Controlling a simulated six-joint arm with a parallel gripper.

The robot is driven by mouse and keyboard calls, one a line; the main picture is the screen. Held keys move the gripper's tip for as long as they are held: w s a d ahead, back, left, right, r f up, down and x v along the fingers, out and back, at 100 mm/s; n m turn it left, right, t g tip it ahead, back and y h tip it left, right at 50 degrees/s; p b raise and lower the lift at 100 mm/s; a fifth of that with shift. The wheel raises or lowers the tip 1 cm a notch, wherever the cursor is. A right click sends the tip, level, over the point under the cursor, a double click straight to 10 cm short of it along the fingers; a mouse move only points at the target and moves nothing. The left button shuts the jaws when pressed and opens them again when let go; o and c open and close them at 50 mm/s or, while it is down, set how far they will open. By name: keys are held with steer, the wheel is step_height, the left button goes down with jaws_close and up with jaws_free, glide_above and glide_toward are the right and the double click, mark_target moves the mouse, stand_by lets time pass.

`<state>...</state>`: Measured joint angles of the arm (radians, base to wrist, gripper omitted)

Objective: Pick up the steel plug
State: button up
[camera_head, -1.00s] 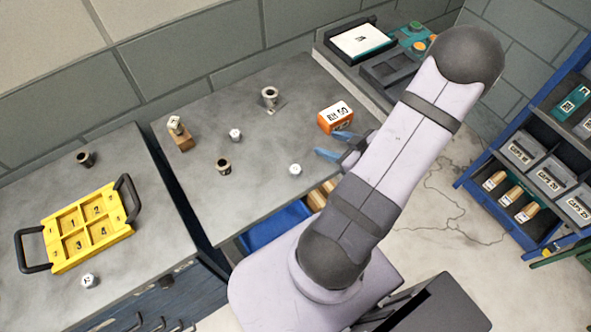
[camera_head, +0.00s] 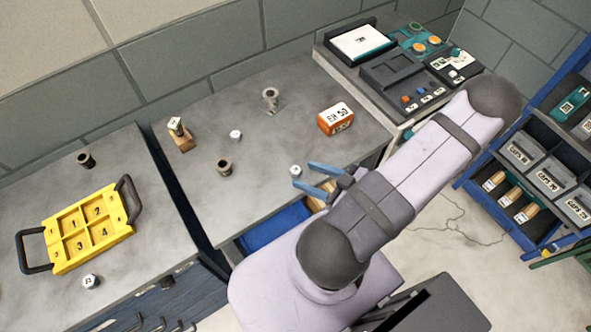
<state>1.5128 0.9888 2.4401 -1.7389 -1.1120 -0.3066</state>
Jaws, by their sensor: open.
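A small pale steel plug (camera_head: 295,170) with dark marks on top stands on the grey bench, just beyond the fingertips of my gripper. My gripper (camera_head: 302,175) is open and empty, its two blue fingers pointing left toward this plug. I cannot tell the height of the fingers above the bench or whether they touch the plug.
Dark hollow bushings stand on the bench (camera_head: 224,167), near the wall (camera_head: 270,96) and on the left bench (camera_head: 86,160). An orange box (camera_head: 336,120) is behind my gripper. A yellow tray (camera_head: 90,229) with numbered compartments lies left. A control console (camera_head: 395,70) is at the back.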

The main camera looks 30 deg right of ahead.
mark_target(299, 172)
steer(key=shift+d+p+x, duration=0.2)
steer(key=shift+p+x, duration=0.85)
steer(key=shift+x, duration=1.6)
steer(key=shift+f, duration=0.15)
jaws_close()
